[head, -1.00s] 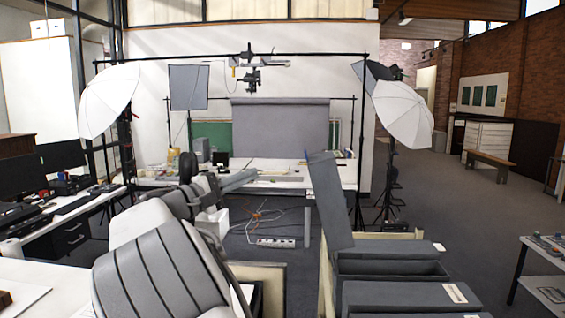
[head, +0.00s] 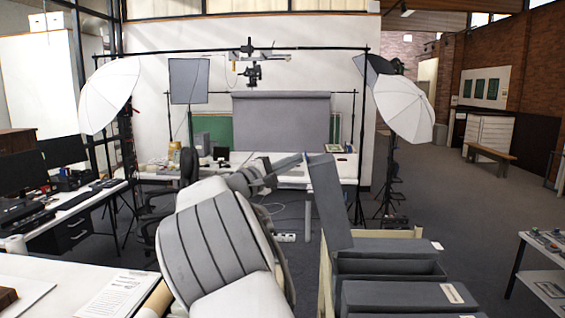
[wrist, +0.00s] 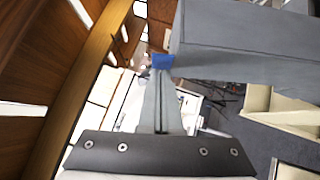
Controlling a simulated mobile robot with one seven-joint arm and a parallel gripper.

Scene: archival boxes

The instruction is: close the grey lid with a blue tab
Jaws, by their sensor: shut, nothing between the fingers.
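The grey lid (head: 328,200) stands raised, nearly upright and leaning a little left, at the left end of an open grey box (head: 392,268). In the wrist view the lid (wrist: 245,45) fills the upper right, with its blue tab (wrist: 162,61) at its near left corner. My gripper (wrist: 162,76) is shut and empty, its fingertips right at the tab. I cannot tell whether they touch it. In the head view my gripper (head: 300,159) is at the lid's top left edge; the tab is too small to make out there.
Closed grey boxes stand beside the open one, one in front (head: 405,297) and one behind (head: 385,247), in a pale wooden crate (head: 325,285). A white table (head: 50,275) is at the lower left. A metal cart (head: 545,265) stands at the right, with clear floor between.

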